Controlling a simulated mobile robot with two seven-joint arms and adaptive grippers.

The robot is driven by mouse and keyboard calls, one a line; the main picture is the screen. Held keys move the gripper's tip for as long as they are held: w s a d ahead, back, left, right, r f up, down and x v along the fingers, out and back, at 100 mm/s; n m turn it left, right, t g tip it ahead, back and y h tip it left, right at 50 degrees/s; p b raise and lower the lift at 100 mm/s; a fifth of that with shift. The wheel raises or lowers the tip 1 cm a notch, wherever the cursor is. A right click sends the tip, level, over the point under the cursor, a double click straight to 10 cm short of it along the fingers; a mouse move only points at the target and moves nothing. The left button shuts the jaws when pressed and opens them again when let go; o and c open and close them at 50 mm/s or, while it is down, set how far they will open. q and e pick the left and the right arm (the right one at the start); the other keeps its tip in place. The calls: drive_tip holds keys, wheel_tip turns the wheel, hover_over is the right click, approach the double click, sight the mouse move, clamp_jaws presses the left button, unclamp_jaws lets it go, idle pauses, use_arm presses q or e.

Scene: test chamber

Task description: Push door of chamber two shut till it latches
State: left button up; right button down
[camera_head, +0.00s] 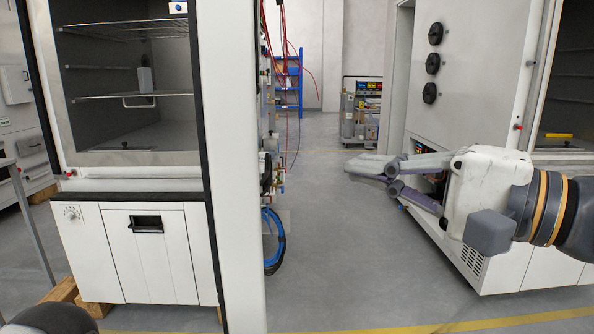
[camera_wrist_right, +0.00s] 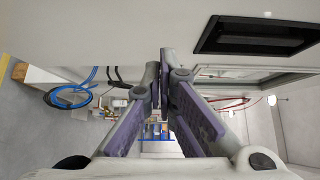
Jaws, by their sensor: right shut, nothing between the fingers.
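In the head view, a chamber (camera_head: 130,115) at the left stands open, its wire shelves showing. A white door (camera_head: 235,170) with a black seal stands swung out at its right side, seen nearly edge-on. No number is readable, so I cannot tell which chamber is two. My right gripper (camera_head: 352,167) is shut and empty, pointing left over the aisle, apart from the door in the picture. In the right wrist view, its closed fingers (camera_wrist_right: 158,75) lie below a pale panel (camera_wrist_right: 110,30) with a black-framed opening. My left gripper is out of view.
A second chamber (camera_head: 465,60) with black round knobs stands at the right, behind my right arm. Blue hoses (camera_head: 272,240) hang beside the door. The aisle floor (camera_head: 325,220) between is clear.

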drive_tip(key=w+a+b, duration=0.1)
drive_tip(key=w+a, duration=0.3)
drive_tip(key=a, duration=0.5)
drive_tip(key=shift+f, duration=0.15)
